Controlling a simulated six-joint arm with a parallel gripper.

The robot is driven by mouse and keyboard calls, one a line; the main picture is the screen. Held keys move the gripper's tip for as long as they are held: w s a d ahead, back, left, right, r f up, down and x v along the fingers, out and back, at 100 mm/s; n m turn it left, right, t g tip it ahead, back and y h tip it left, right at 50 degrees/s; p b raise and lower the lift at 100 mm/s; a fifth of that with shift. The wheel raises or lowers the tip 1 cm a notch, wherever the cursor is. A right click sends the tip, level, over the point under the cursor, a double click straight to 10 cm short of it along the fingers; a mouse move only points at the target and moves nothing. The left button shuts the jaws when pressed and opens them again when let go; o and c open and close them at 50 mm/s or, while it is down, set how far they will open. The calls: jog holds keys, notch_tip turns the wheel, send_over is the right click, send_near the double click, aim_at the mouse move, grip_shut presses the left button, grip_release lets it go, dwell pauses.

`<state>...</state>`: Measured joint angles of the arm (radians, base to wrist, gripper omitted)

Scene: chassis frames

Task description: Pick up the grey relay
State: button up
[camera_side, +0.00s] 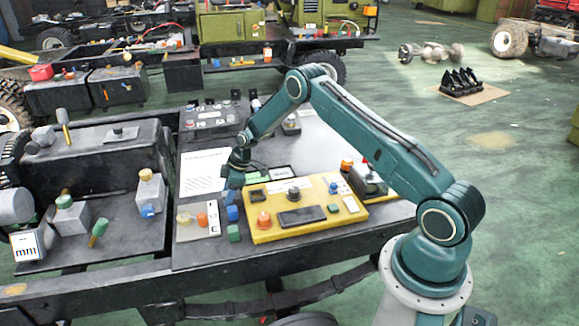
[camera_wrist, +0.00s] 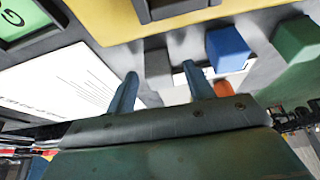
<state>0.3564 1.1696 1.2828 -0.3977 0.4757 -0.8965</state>
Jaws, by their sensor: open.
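A small grey block (camera_wrist: 158,66), which looks like the grey relay, shows between and beyond my fingertips in the wrist view. My gripper (camera_wrist: 160,72) is open, with one finger on each side of the block in that picture; I cannot tell whether they touch it. In the side view my gripper (camera_side: 234,180) points down just left of the yellow panel, and the grey block cannot be made out there. A blue block (camera_wrist: 228,48) and a green block (camera_wrist: 298,46) lie to the right of it in the wrist view.
The yellow panel (camera_side: 275,233) with knobs and a dark screen lies right of my gripper. A white printed sheet (camera_side: 203,172) lies to its left.

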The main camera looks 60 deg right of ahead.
jog(key=c, duration=1.1)
jog(key=shift+r, duration=0.15)
notch_tip(320, 180, up, 20)
jog(key=shift+f, duration=0.15)
dwell(0.4)
